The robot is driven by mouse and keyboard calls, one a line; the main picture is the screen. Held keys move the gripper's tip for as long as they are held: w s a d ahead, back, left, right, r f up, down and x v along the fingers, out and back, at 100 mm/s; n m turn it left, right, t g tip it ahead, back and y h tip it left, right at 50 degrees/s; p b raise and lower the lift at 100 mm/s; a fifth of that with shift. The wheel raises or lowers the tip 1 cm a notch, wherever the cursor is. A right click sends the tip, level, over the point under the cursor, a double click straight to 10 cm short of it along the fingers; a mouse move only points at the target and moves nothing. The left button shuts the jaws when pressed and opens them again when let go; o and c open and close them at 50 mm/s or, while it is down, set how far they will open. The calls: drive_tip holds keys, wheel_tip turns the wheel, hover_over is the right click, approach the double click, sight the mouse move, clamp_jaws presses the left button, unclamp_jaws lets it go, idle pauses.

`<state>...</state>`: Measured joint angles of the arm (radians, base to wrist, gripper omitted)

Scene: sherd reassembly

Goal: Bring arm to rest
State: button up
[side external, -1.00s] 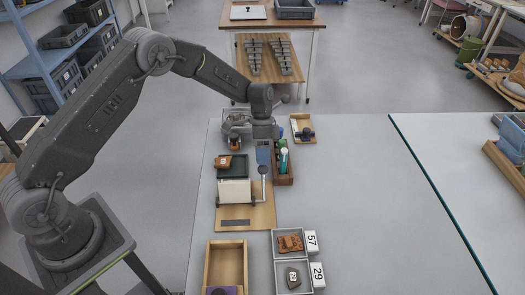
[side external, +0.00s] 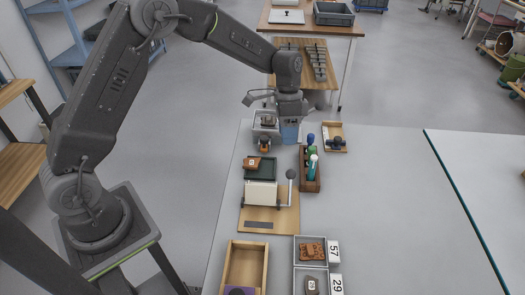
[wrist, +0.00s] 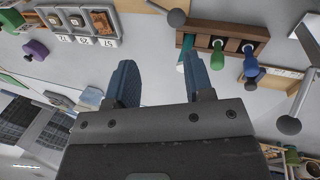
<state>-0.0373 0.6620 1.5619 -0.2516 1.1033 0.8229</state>
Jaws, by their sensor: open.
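My gripper (side external: 290,134) hangs in the air above the far end of the bench, left of the bottle rack. Its blue fingers show spread apart with nothing between them in the wrist view (wrist: 156,72). A brown sherd (side external: 252,163) lies on the green-topped stand (side external: 261,177). An orange-brown sherd (side external: 312,251) lies in a grey tray by the card 57. A darker sherd (side external: 312,284) lies in the tray by the card 29. The trays with sherds also show at upper left in the wrist view (wrist: 80,42).
A wooden rack (side external: 311,183) of blue and green bottles stands right of the stand. A ball-topped lever (side external: 290,175) rises beside the stand. A wooden box (side external: 245,262) holds something purple. A small tray (side external: 333,128) lies at the far edge. The bench's right side is clear.

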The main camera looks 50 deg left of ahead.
drive_tip(key=s+r+n+t+y, duration=0.1)
drive_tip(key=s+r+n+t, duration=0.2)
drive_tip(key=s+r, duration=0.95)
drive_tip(key=s+a+r+n+t, duration=0.1)
drive_tip(key=s+r+n+t, duration=0.1)
drive_tip(key=s, duration=0.5)
drive_tip(key=s+a+r+n+t+y, duration=0.1)
drive_tip(key=s+r+n+t, duration=0.1)
drive_tip(key=s, duration=0.5)
drive_tip(key=shift+s+y, duration=0.15)
drive_tip(key=shift+y, duration=0.15)
